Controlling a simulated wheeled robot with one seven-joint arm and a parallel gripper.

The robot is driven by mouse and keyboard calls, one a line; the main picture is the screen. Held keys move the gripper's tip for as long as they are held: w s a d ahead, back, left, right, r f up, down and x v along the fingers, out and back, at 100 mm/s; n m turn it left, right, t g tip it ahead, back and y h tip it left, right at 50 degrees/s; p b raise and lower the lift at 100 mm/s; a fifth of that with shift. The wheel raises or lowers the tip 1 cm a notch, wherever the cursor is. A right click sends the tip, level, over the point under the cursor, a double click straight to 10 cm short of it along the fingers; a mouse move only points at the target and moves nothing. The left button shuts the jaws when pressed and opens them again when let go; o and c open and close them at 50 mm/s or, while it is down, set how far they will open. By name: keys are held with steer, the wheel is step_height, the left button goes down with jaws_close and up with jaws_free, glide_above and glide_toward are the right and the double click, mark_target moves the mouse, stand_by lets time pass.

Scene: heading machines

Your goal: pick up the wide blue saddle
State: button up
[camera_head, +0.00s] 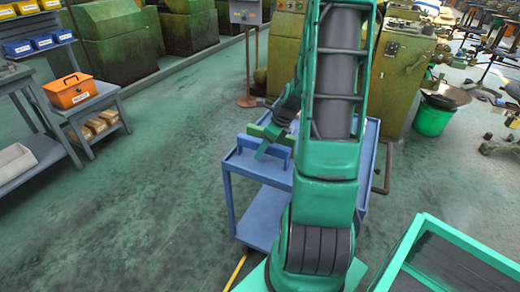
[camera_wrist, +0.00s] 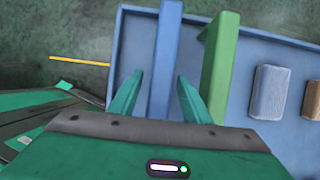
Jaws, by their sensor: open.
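The wide blue saddle (camera_wrist: 165,50) is a long blue bar on the top of a blue cart (camera_wrist: 131,45). In the wrist view it runs between the two green fingers of my gripper (camera_wrist: 160,78), with a gap on both sides. My gripper is open and holds nothing. The near end of the saddle is hidden behind my gripper's body. In the head view the saddle (camera_head: 250,144) shows partly behind my gripper (camera_head: 268,142), on the left part of the cart (camera_head: 262,171).
A green bar (camera_wrist: 222,60) lies close to the right of my right finger. A grey-blue block (camera_wrist: 269,92) and a brown block (camera_wrist: 312,100) are further right on the cart. An orange box (camera_head: 71,91) stands on a side table at left. Open floor lies left of the cart.

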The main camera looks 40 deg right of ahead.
steer(key=shift+w+a+f, duration=0.1)
steer(key=shift+w+f, duration=0.1)
steer(key=shift+f, duration=0.4)
jaws_close()
steer(key=shift+r, duration=0.15)
